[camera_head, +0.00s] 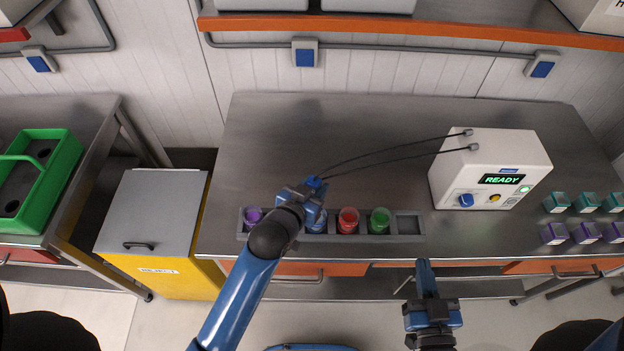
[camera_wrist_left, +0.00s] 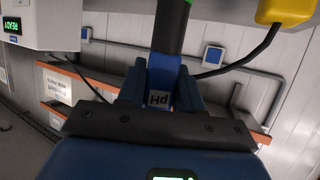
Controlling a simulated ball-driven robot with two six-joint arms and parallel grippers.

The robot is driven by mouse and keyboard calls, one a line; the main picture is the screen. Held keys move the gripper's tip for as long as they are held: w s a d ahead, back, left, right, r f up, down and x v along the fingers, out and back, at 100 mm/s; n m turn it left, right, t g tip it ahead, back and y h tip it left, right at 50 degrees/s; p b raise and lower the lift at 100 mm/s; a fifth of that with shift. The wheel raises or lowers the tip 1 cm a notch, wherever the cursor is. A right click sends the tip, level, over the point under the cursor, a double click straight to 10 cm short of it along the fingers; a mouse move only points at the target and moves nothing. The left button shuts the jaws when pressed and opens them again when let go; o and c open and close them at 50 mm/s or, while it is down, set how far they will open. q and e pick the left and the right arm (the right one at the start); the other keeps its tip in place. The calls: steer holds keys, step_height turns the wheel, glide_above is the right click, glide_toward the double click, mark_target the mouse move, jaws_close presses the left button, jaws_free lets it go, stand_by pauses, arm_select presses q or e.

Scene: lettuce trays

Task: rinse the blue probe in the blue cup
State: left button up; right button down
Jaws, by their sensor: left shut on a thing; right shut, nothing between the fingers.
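My left gripper (camera_head: 312,190) is shut on the blue probe (camera_head: 316,182), just above the rack. In the left wrist view the probe (camera_wrist_left: 160,90) sits between the fingers, with a "pH" label. The blue cup (camera_head: 317,224) stands in the grey rack (camera_head: 408,238), partly hidden by the gripper. I cannot tell whether the probe's lower end is inside the cup. My right gripper (camera_head: 424,275) is shut and empty in front of the bench.
A purple cup (camera_head: 252,217), a red cup (camera_head: 348,220) and a green cup (camera_head: 380,221) share the rack. Two black cables run from the white meter (camera_head: 490,165), reading READY, toward my left gripper. Bench space (camera_head: 290,130) behind the rack is otherwise clear.

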arm_select(q)
steer(key=shift+w+r, duration=0.2)
steer(key=shift+d, duration=0.3)
steer(key=f+b, duration=0.2)
steer(key=shift+s+d+b, duration=0.15)
steer(key=shift+d+b, duration=0.15)
steer(key=shift+d, duration=0.05)
steer(key=shift+a+f+b, duration=0.3)
steer(key=shift+a+f, duration=0.05)
steer(key=shift+f, duration=0.05)
steer(key=shift+d, duration=0.1)
arm_select(e)
steer(key=f, duration=0.3)
steer(key=shift+s+d+f, duration=0.1)
steer(key=shift+d+f, duration=0.05)
steer(key=shift+d, duration=0.2)
arm_select(q)
steer(key=shift+d, duration=0.2)
arm_select(e)
steer(key=shift+d, duration=0.2)
arm_select(q)
steer(key=shift+a, duration=0.25)
arm_select(e)
steer(key=shift+a, duration=0.15)
